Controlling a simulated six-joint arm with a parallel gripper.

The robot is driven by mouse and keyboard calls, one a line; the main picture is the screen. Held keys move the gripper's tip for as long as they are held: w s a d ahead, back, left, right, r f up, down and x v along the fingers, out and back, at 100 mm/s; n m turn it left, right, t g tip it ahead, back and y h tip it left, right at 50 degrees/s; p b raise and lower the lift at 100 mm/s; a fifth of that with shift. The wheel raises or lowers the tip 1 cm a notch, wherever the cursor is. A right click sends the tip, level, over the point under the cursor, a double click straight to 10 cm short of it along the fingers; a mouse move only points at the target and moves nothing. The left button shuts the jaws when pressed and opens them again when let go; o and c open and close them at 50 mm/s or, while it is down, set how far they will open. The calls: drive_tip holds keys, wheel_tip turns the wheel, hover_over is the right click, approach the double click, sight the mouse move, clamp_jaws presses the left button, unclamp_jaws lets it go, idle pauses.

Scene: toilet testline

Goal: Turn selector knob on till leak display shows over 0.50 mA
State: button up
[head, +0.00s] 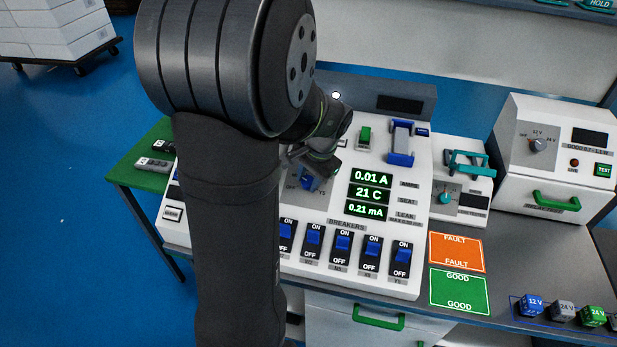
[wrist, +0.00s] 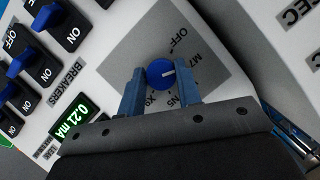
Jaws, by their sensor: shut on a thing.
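The blue selector knob (wrist: 161,74) sits on a grey dial plate (wrist: 142,45) in the wrist view. Its white pointer line faces right in that view, away from the OFF mark. My gripper (wrist: 160,90) has its two blue-grey fingers on either side of the knob and is shut on it. In the head view my gripper (head: 318,165) is over the knob (head: 309,182), which my arm partly hides. The leak display (head: 366,211) reads 0.21 mA, and it also shows in the wrist view (wrist: 75,121).
Above the leak display, two displays read 0.01 A (head: 370,177) and 21 C (head: 372,193). Several blue breaker switches (head: 343,243) line the panel's front. An orange FAULT card (head: 456,252) and a green GOOD card (head: 459,291) lie to the right. A white tester box (head: 551,160) stands farther right.

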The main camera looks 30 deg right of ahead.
idle(0.3)
drive_tip(key=o, duration=1)
drive_tip(key=v, duration=1.7)
drive_tip(key=shift+r, duration=0.2)
drive_tip(key=shift+f, duration=0.1)
drive_tip(key=x, duration=1.7)
drive_tip(key=shift+f, duration=0.15)
